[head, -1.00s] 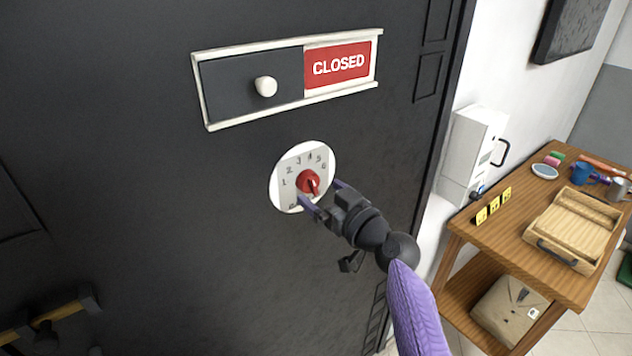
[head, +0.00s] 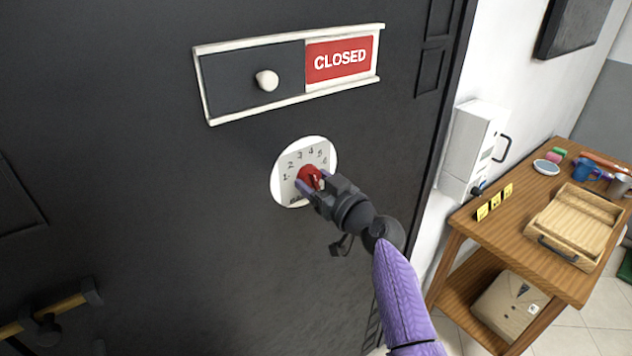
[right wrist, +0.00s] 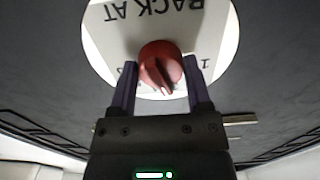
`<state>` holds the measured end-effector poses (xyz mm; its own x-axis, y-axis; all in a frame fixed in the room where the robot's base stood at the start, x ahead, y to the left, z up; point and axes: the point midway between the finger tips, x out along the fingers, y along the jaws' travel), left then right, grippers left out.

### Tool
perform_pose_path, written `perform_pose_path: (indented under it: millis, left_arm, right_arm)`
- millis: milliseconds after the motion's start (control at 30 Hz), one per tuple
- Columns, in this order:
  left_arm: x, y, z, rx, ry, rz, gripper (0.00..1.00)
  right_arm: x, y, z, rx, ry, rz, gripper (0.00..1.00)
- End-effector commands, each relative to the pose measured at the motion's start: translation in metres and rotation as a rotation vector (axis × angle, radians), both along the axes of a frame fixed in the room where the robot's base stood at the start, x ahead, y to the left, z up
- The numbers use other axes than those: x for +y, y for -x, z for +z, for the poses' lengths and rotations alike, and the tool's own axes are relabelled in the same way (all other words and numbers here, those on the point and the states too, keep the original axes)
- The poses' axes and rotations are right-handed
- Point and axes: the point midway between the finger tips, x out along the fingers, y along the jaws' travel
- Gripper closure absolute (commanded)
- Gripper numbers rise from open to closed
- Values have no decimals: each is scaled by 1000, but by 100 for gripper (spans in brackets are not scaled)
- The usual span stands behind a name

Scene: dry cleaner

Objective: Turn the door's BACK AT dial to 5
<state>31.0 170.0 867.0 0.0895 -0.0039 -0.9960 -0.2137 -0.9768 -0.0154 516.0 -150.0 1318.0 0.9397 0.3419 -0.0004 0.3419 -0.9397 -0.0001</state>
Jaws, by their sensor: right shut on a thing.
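The white round BACK AT dial plate (head: 284,186) is set in the dark door below the CLOSED sign, with numbers around its upper edge. Its red knob (head: 305,172) sits in the middle and is partly hidden by my right gripper (head: 314,181). In the right wrist view the red knob (right wrist: 158,62) stands between the two fingers of my right gripper (right wrist: 160,66), which is shut on it. My left gripper is not in view.
The CLOSED sign (head: 339,60) with its pale slider knob (head: 267,81) is above the dial. A door handle (head: 50,318) is at lower left. A white wall box (head: 474,145) and a wooden table (head: 470,222) with a tray (head: 577,222) stand at right.

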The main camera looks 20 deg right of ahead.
Motion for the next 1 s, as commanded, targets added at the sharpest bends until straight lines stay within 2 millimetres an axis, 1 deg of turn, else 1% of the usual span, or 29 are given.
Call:
perform_pose_path:
  millis: [200,367,667,1000]
  left_arm:
    - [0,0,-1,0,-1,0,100]
    - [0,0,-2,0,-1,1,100]
    - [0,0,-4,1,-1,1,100]
    - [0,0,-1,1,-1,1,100]
  right_arm:
    - [0,0,0,9,-25,0,96]
    - [0,0,0,35,-98,0,96]
    - [1,0,0,123,-338,0,96]
    - [1,1,1,231,-635,-1,96]
